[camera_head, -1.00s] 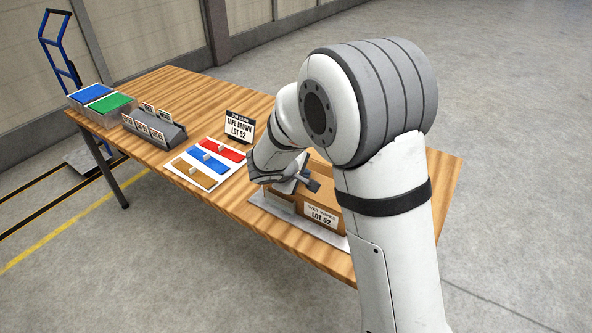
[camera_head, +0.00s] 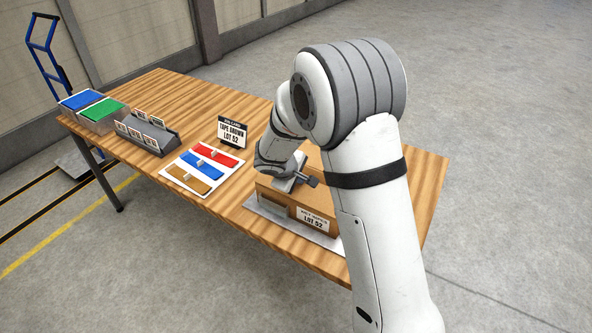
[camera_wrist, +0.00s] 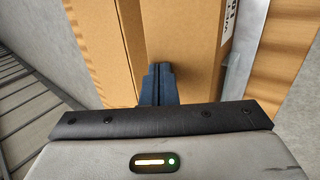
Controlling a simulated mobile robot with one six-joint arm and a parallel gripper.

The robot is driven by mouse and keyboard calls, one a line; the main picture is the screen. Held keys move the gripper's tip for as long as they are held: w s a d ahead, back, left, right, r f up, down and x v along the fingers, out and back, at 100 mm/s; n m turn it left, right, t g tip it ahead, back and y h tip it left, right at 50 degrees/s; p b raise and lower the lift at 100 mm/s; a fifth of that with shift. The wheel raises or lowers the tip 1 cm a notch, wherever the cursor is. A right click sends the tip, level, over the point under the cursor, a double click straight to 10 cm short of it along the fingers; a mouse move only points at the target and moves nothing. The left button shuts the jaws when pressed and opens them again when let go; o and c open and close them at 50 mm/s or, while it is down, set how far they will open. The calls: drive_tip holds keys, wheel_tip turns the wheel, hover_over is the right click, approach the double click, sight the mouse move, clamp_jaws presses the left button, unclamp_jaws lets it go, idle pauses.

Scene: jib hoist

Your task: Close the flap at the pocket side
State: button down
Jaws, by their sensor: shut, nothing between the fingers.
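A brown cardboard box (camera_head: 283,209) sits on a grey plate (camera_head: 325,241) at the table's near side, with a white "LOT 52" label (camera_head: 313,219) on its front. My gripper (camera_head: 308,180) is over the top of the box, fingers together and empty. In the wrist view the shut fingers (camera_wrist: 157,84) point at the brown cardboard (camera_wrist: 178,35), next to a seam between two panels. I cannot tell whether they touch it. My arm hides the back and right of the box, and I cannot tell how each flap stands.
A job card (camera_head: 232,131) reads "TAPE BROWN LOT 52". Left of it lies a white board (camera_head: 214,178) with red, blue and brown strips. A grey rack (camera_head: 147,134) with small cards and blue and green-topped bins (camera_head: 95,118) stand farther left. The table (camera_head: 150,93) is clear behind them.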

drive_tip(key=shift+w+d+f+g+y+p, duration=0.1)
drive_tip(key=shift+w+d+g+y+p, duration=0.3)
drive_tip(key=shift+g+p, duration=0.6)
drive_tip(key=shift+w+d+f+t+b, duration=0.15)
drive_tip(key=shift+w+f+t+b, duration=0.25)
drive_tip(key=shift+f, duration=0.35)
drive_tip(key=b+x, duration=0.1)
drive_tip(key=b, duration=0.2)
drive_tip(key=shift+w+d+f, duration=0.15)
drive_tip(key=shift+w+f, duration=0.1)
drive_tip(key=shift+w, duration=0.1)
drive_tip(key=shift+f+b, duration=0.1)
drive_tip(key=shift+b, duration=0.25)
